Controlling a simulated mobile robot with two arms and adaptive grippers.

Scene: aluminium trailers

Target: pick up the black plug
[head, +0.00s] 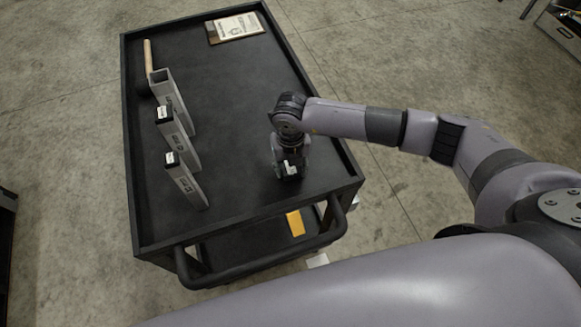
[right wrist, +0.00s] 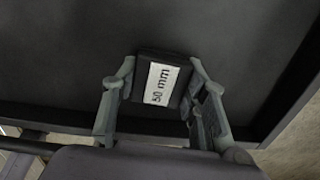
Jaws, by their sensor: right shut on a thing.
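The black plug (right wrist: 143,74) is a dark block with a white label reading "50 mm", seen in the right wrist view between my right gripper's fingers. My right gripper (right wrist: 160,98) is shut on it, one finger on each side. In the head view my right gripper (head: 289,170) points down over the near right part of the black cart top (head: 235,115). The plug is mostly hidden there, with only a pale label patch showing. I cannot tell whether the plug still touches the cart top. My left gripper is not in view.
Grey metal profiles (head: 182,178) with white labels stand along the cart's left side, near a wooden-handled mallet (head: 148,57). A clipboard (head: 236,27) lies at the far end. A raised rim and front handle (head: 262,256) edge the cart. Its middle is clear.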

